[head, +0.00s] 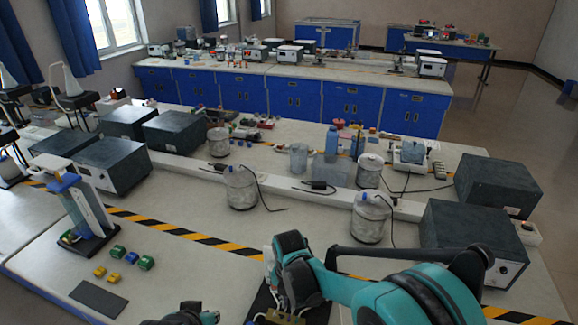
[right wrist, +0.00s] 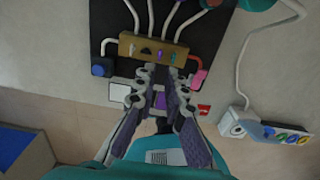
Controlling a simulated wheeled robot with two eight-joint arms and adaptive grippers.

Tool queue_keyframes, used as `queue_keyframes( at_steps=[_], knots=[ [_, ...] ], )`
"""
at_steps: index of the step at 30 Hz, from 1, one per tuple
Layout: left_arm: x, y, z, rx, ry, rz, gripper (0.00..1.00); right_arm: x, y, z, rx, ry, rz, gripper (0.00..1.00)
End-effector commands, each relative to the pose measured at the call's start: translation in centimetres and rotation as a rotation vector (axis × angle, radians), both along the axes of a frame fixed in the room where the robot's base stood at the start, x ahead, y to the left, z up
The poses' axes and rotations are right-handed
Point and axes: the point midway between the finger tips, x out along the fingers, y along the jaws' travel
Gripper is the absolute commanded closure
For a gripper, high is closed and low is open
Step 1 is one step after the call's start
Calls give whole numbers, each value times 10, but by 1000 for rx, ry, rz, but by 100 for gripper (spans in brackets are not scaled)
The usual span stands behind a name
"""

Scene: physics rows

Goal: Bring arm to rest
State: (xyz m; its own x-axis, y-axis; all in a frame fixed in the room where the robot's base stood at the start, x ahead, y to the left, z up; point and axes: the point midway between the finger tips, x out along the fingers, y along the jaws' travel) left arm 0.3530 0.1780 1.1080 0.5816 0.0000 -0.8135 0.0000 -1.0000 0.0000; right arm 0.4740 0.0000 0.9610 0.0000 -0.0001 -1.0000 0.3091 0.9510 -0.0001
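In the head view my right arm comes in teal from the bottom right, and its gripper is at the bottom centre, largely covered by the arm. The right wrist view shows my right gripper (right wrist: 161,77) with its two grey-purple fingers close together and a narrow gap between the tips. The tips are just beside a tan block (right wrist: 127,48) with small coloured parts, on a dark board (right wrist: 105,20). I cannot tell whether they touch it. I see nothing held. My left gripper (head: 187,317) shows only as a dark piece at the bottom edge; its fingers are not clear.
A dark mat (head: 98,298), small green and yellow blocks (head: 146,263) and a blue-white stand (head: 84,210) are at the left. Glass jars (head: 240,188) and grey boxes (head: 468,244) line the bench behind. Pale tubes (right wrist: 151,18) run from the tan block.

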Motion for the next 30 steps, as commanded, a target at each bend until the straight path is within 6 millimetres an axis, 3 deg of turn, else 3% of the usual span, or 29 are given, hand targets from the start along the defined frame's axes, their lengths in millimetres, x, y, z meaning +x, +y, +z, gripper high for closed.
queue_keyframes(
  at_steps=[3, 13, 17, 20, 24, 30],
  knots=[
    [0, 0, 8, 0, 0, 0, 89, 0, 0, 11, 0, 0, 0, 89],
    [0, 0, 7, 0, 0, 0, 89, 0, -1, 11, 1, -1, -7, 89],
    [0, 0, 2, 0, 0, 0, 89, -2, -11, 21, 12, -26, -133, 89],
    [0, 0, -6, 0, 0, 0, 89, -8, -30, 38, 41, -72, -373, 89],
    [0, 0, -19, 0, 0, 0, 89, -23, -66, 64, 120, -148, -838, 89],
    [0, 0, -37, 0, 0, 0, 89, -55, -112, 86, 301, -223, -1517, 89]
  ],
)
